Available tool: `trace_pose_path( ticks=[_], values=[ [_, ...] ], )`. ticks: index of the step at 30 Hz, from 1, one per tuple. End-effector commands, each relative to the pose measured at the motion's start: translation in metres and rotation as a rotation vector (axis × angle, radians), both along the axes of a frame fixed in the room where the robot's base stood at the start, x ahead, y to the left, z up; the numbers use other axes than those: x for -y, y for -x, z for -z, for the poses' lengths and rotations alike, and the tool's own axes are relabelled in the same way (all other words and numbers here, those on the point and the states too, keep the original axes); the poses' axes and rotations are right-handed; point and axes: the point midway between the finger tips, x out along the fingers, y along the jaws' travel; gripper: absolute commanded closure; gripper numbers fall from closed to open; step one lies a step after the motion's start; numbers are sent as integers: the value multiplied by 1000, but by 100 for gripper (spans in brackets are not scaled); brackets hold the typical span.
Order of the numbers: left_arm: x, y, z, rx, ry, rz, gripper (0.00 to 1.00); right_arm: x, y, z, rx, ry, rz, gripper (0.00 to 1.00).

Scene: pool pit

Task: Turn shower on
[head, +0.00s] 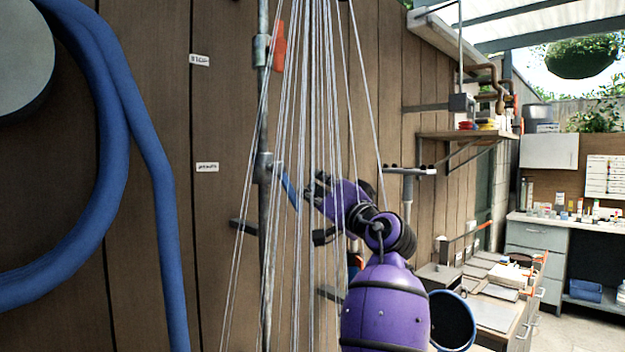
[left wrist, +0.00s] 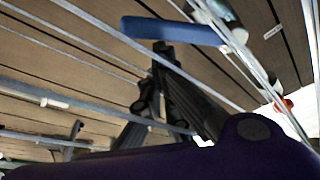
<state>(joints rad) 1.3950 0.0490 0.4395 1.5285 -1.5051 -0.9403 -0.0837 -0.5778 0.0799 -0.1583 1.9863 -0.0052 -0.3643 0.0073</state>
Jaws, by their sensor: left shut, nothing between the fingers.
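A blue lever (head: 290,192) sits on a grey vertical pipe (head: 264,215) fixed to the wooden wall. It slants down to the right from its valve. My left gripper (head: 311,186) is just right of the lever, shut and empty. In the left wrist view the same blue lever (left wrist: 178,31) lies just beyond my shut fingertips (left wrist: 163,48); whether they touch it I cannot tell. A red lever (head: 279,46) hangs downward on a higher valve of the pipe. Thin white water streams (head: 322,90) fall from above, in front of the pipe. My right gripper is not in view.
A thick blue hose (head: 150,170) loops on the wall at left. Small white labels (head: 199,60) mark the wall near the valves. At right are a wall shelf (head: 468,135) and a cluttered grey counter (head: 560,221). A grey bracket (head: 411,172) juts from the wall behind my arm.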

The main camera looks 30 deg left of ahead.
Motion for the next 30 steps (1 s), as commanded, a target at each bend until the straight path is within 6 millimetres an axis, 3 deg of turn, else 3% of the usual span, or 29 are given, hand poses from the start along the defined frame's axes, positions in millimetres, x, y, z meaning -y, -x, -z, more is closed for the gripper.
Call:
trace_pose_path(
  ticks=[14,30],
  values=[
    [-7,22,28,1,0,-2,100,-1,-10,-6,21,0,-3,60],
    [-10,33,37,1,0,0,100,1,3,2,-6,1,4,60]
  ],
)
